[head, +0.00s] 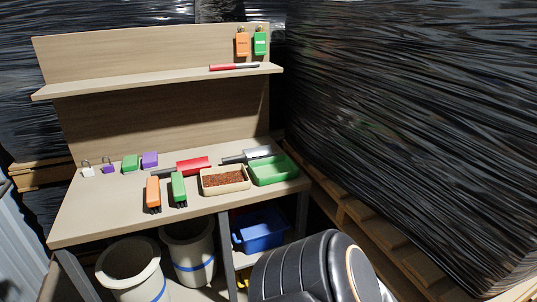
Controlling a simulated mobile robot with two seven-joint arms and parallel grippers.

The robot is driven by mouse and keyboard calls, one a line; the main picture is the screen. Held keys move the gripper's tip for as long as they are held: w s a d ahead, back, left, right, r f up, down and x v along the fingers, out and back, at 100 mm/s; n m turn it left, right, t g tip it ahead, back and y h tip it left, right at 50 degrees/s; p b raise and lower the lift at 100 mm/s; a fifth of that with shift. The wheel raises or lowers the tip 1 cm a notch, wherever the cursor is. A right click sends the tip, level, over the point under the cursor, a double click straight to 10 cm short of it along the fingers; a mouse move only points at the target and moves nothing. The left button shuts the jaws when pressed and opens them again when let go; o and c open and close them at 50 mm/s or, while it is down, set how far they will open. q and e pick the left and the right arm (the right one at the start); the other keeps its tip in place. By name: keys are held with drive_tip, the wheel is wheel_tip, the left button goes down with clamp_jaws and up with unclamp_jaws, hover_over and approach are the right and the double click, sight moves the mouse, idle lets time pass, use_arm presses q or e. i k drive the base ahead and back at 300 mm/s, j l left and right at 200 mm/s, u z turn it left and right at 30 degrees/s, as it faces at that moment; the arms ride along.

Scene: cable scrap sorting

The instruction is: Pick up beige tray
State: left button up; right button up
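The beige tray (227,190) sits near the front edge of the workbench in the head view. It is rectangular and filled with reddish-brown granular scrap. A green tray (274,180) stands close to its right side and looks empty. A green-handled brush (178,186) lies to its left. Neither of my grippers shows in this view, so nothing is seen holding the beige tray.
On the workbench (88,222) are an orange brush (153,193), a red scoop (192,166), a grey-bladed scoop (258,152) and padlocks (87,170). Below stand bins (135,272) and a blue crate (262,230).

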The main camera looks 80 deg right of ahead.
sight(220, 180)
drive_tip(key=l+z, duration=0.1)
drive_tip(key=z, duration=0.35)
drive_tip(key=i+z, duration=0.1)
drive_tip(key=z, duration=0.35)
drive_tip(key=i+z, duration=0.1)
drive_tip(key=z, duration=0.35)
